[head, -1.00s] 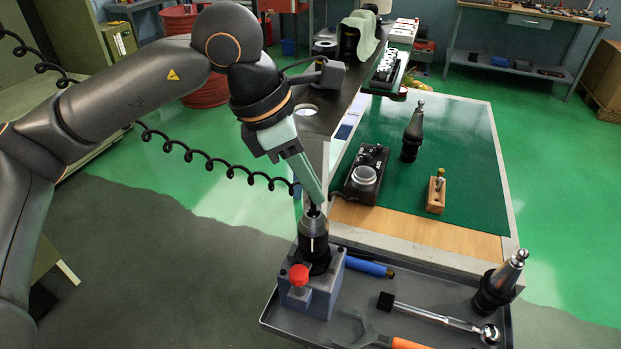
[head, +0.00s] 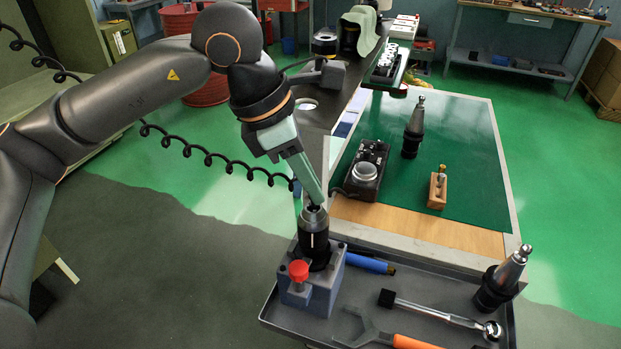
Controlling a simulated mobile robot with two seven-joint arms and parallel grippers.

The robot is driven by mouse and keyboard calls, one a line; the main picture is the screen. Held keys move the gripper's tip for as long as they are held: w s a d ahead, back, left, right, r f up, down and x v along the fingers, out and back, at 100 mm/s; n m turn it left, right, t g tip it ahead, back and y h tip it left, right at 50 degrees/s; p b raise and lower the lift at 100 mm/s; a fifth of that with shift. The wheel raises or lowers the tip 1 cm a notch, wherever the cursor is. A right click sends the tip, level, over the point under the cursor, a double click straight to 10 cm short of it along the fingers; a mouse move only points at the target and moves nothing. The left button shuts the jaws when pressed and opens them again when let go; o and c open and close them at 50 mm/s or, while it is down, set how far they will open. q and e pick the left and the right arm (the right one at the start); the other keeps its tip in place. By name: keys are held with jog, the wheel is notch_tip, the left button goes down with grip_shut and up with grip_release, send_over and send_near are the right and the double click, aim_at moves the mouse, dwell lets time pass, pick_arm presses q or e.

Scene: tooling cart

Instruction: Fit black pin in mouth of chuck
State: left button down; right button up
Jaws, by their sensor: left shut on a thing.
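The chuck (head: 314,226) stands upright in a blue-grey holding block with a red knob (head: 299,271), at the left end of the grey tray. My left gripper (head: 314,200) comes down from above and its fingertips are right at the chuck's mouth. It is shut on the black pin (head: 314,207), of which only a small dark bit shows at the mouth. The fingers hide most of the pin, and I cannot tell how deep it sits. My right gripper is not in view.
The grey tray (head: 420,290) also holds a blue-handled tool (head: 368,263), a ratchet (head: 440,313), an orange-handled wrench (head: 412,342) and a tapered tool holder (head: 500,282). On the green mat behind stand a second holder (head: 414,130), a wooden block (head: 437,192) and a black device (head: 367,172).

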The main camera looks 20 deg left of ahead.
pick_arm(q)
jog(key=c, duration=0.8)
grip_release()
jog(key=shift+o, duration=0.2)
